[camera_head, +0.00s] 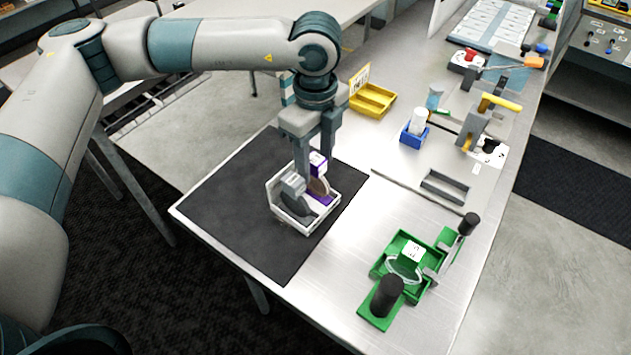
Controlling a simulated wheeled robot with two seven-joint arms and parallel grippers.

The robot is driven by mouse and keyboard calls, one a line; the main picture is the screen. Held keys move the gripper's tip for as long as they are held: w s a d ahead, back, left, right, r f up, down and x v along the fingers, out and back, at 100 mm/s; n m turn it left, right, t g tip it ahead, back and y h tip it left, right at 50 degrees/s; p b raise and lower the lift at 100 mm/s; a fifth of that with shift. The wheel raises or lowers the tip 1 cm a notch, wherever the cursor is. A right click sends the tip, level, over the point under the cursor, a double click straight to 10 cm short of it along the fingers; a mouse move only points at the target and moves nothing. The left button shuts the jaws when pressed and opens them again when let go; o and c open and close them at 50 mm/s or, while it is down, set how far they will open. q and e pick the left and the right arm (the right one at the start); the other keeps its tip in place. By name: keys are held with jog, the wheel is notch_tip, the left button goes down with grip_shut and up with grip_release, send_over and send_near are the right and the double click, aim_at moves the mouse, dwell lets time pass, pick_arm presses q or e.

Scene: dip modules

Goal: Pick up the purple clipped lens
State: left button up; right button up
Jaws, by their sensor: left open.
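The purple clipped lens (319,187) stands in the right part of a small white tray (298,229) on the black mat. It has a brownish disc and a purple clip with a white label on top. A grey clipped lens (293,187) stands beside it on the left in the same tray. My left gripper (315,182) points straight down over the tray, with its fingers open and reaching down around the purple lens's clip. I cannot tell whether either finger touches it. My right gripper is not in view.
A green fixture (405,262) with black knobs stands to the right. Behind are a yellow bin (372,101), a blue holder (414,136), a grey frame (445,187) and a yellow-handled clamp (483,122). The black mat (225,207) is bare left of the tray.

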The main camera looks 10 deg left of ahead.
pick_arm(q)
grip_shut()
jog(key=shift+r, duration=0.2)
notch_tip(320, 180, up, 4)
jog(key=shift+f+p, duration=0.2)
jog(key=shift+p, duration=0.1)
jog(key=s+d+r, duration=0.2)
jog(key=d+r, duration=0.5)
jog(key=d, duration=0.4)
jog(key=shift+s+d+b, duration=0.2)
jog(key=shift+s+b, duration=0.1)
jog(key=shift+b, duration=0.05)
